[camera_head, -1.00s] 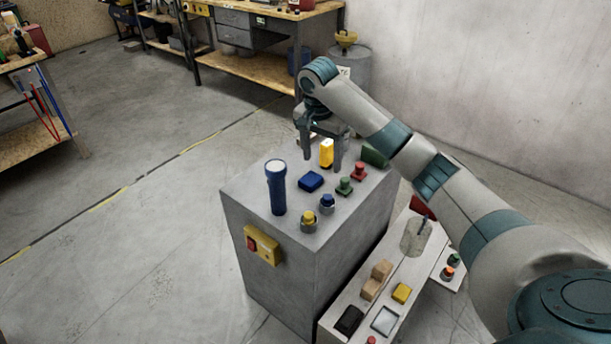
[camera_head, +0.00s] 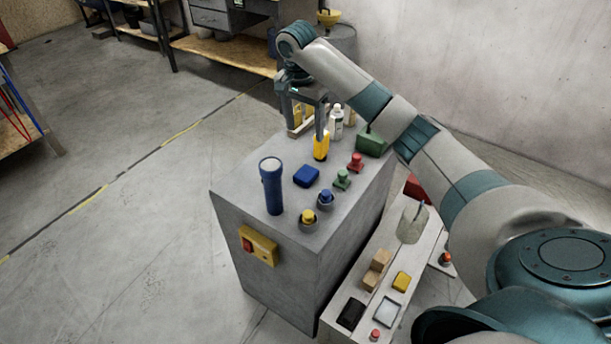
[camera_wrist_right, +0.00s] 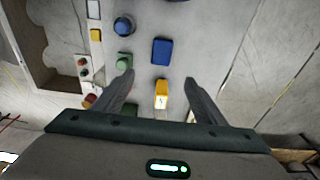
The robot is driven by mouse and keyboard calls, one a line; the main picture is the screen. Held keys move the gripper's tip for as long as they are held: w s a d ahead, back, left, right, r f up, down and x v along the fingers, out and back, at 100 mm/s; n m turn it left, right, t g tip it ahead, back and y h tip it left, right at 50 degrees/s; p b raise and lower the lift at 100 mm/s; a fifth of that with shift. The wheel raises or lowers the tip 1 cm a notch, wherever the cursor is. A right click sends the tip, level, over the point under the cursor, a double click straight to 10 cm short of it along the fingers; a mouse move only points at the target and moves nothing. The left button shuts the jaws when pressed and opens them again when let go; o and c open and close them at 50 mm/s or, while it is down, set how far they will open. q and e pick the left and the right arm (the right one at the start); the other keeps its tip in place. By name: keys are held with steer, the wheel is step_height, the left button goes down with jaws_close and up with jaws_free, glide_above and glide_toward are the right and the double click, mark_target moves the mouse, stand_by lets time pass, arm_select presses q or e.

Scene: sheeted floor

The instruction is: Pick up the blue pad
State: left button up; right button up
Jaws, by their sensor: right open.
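The blue pad (camera_head: 306,176) is a small blue block lying flat on top of the grey cabinet (camera_head: 240,182), right of the blue torch. It also shows in the right wrist view (camera_wrist_right: 162,51), beyond my fingertips and roughly in line with the gap between them. My right gripper (camera_head: 305,131) is open and empty, pointing down above the far part of the cabinet top, behind the pad and apart from it. In the right wrist view the open fingers (camera_wrist_right: 160,84) have a yellow object (camera_wrist_right: 162,95) showing between them. My left gripper is in neither view.
A blue torch (camera_head: 272,186) stands upright left of the pad. Green (camera_head: 342,179) and red (camera_head: 356,162) stamps, and blue (camera_head: 325,197) and yellow (camera_head: 308,219) knobs, stand close right and in front. White bottles (camera_head: 336,122) stand behind. A lower white shelf (camera_head: 385,270) holds several blocks.

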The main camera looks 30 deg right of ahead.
step_height(320, 180, down, 6)
steer(key=r, duration=0.1)
steer(key=p, duration=0.2)
glide_above(306, 173)
step_height(306, 173, down, 7)
steer(key=shift+d+r, duration=0.15)
steer(key=shift+r, duration=0.05)
steer(key=shift+f+b, duration=0.25)
steer(key=shift+b, duration=0.05)
steer(key=shift+f, duration=0.4)
steer(key=f, duration=0.2)
steer(key=f+p, duration=0.1)
steer(key=f, duration=0.1)
steer(key=shift+a, duration=0.2)
steer(key=shift+f, duration=0.15)
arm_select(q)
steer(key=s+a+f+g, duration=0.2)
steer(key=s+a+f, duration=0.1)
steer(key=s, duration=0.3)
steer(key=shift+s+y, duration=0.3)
